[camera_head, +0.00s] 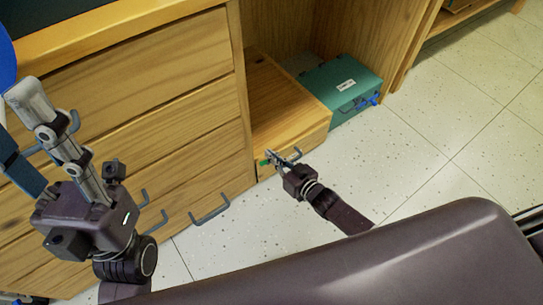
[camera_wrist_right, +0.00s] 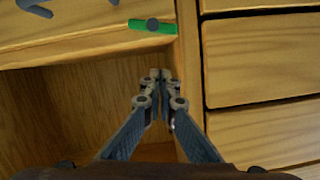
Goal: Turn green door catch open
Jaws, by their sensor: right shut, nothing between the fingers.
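The green door catch (camera_wrist_right: 152,26) is a short bar with a dark round pivot at its middle. In the right wrist view it lies nearly level on a wooden front, close to an upright edge. In the head view only a small green bit of it (camera_head: 264,162) shows beside my right fingertips. My right gripper (camera_head: 272,157) is shut and empty. In the wrist view its fingertips (camera_wrist_right: 161,74) meet below the catch in the picture, with a visible gap between. My left gripper (camera_head: 32,95) is raised at the left, away from the catch; its jaw opening is unclear.
Wooden drawers (camera_head: 140,75) with grey handles (camera_head: 209,210) stand left of the catch. A teal box (camera_head: 342,84) with a label and blue clip stands right of the wooden unit (camera_head: 285,100). The speckled tile floor (camera_head: 430,130) is clear at right.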

